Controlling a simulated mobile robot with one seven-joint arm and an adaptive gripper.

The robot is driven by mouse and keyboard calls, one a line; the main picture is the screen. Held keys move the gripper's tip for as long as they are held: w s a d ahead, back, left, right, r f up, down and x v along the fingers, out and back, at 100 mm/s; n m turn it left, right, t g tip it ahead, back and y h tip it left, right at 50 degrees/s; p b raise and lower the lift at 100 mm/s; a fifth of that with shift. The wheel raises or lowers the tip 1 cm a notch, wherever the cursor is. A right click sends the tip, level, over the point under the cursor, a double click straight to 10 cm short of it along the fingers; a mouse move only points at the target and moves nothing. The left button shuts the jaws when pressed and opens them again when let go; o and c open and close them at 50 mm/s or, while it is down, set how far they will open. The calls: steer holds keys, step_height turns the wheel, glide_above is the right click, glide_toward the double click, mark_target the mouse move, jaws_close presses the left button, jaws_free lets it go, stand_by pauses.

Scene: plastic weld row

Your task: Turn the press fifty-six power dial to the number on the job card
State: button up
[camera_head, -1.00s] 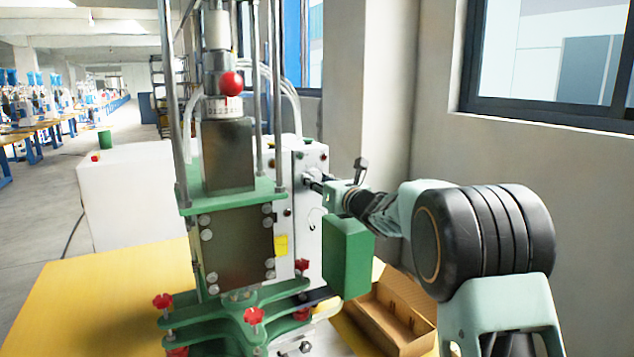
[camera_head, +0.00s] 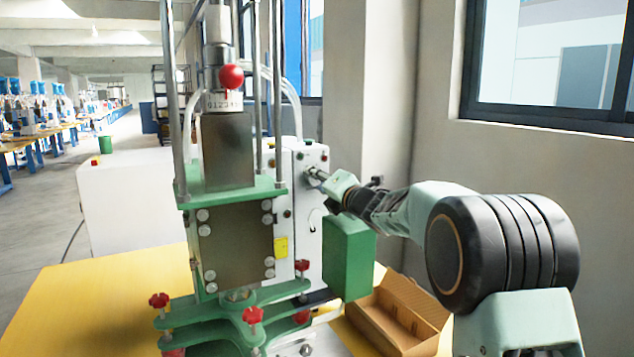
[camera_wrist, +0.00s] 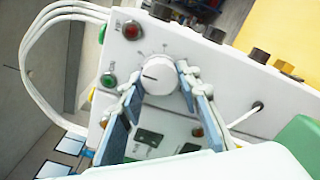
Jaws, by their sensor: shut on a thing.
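The press (camera_head: 235,235) is green and grey with a white control box (camera_head: 308,215) on its right side. In the wrist view, the white power dial (camera_wrist: 160,74) sits on the white panel, its dark pointer line toward the picture's left. My gripper (camera_wrist: 158,84) has one finger on each side of the dial and is shut on it. In the head view my gripper (camera_head: 313,176) reaches the box's upper part from the right and hides the dial. A small yellow card (camera_head: 281,247) is on the press front; its writing is too small to read.
Red and green buttons (camera_wrist: 132,30) are beside the dial, with white cables close by. A green box (camera_head: 348,258) juts out below my arm. An open cardboard box (camera_head: 400,318) lies on the yellow table (camera_head: 90,300). A wall and window are on the right.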

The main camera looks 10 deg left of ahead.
steer(key=m+p, duration=0.1)
steer(key=m, duration=0.4)
steer(key=shift+m, duration=0.3)
stand_by(0.4)
steer(key=o, duration=1.1)
steer(key=v, duration=1.2)
steer(key=shift+d+r, duration=0.1)
